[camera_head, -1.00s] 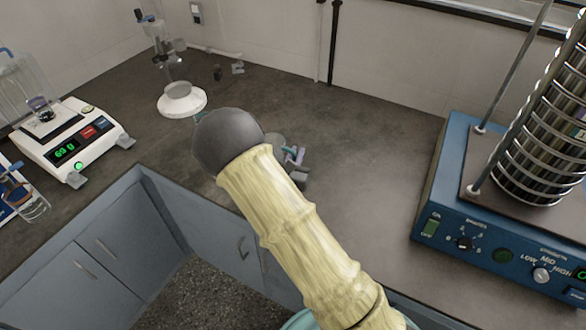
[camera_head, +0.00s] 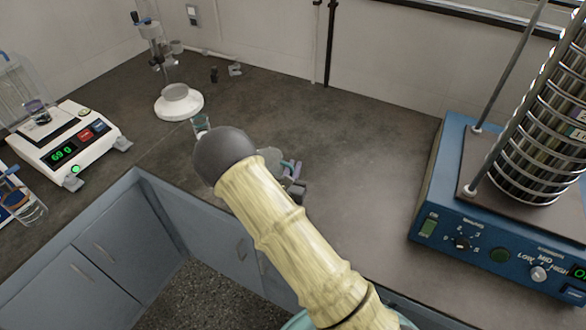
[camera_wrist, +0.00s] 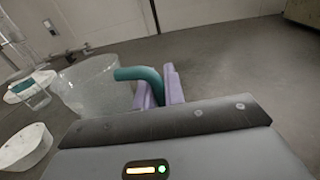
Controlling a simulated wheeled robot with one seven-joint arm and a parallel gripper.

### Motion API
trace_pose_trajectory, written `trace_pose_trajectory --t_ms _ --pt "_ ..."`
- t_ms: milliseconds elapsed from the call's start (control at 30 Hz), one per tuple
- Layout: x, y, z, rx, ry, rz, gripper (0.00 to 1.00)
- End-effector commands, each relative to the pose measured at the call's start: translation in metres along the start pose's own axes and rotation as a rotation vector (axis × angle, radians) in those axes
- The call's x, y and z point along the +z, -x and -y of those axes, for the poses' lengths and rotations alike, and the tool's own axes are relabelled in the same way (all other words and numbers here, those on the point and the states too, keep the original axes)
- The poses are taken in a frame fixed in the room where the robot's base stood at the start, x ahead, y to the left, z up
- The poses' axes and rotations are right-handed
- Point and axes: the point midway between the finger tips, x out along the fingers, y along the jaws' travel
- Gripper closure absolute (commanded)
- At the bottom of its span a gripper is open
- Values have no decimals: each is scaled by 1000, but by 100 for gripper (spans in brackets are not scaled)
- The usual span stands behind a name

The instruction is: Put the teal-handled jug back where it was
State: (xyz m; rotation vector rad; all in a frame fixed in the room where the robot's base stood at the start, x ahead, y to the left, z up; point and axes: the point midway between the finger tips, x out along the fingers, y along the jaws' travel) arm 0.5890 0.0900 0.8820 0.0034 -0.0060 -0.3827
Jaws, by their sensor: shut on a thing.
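The jug (camera_wrist: 92,88) is clear with a teal handle (camera_wrist: 138,73). In the wrist view my gripper (camera_wrist: 160,88) is shut on the teal handle with its purple fingers, and the clear body is to the left of the fingers. In the head view my gripper (camera_head: 291,168) is small and partly hidden behind my arm. A bit of clear glass (camera_head: 201,124) shows past the arm's dark rounded joint; I cannot tell if it is the jug. Whether the jug touches the counter is not clear.
A white round-based stand (camera_head: 180,104) is at the back left, also at left in the wrist view. A balance (camera_head: 70,140) reading 69 is at the left. The blue sieve shaker (camera_head: 480,225) is at the right. Bare counter (camera_head: 370,150) lies between.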

Motion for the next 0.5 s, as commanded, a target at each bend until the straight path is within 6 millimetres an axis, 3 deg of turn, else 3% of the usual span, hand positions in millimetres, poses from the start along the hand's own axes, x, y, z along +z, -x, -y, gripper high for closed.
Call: trace_pose_trajectory --t_ms 167,200,300,500 --pt "-3 0 0 0 0 1 100" --pt "-3 0 0 0 1 -1 85" --pt "-2 0 0 0 1 -1 67" --pt "-2 0 0 0 1 -1 67"
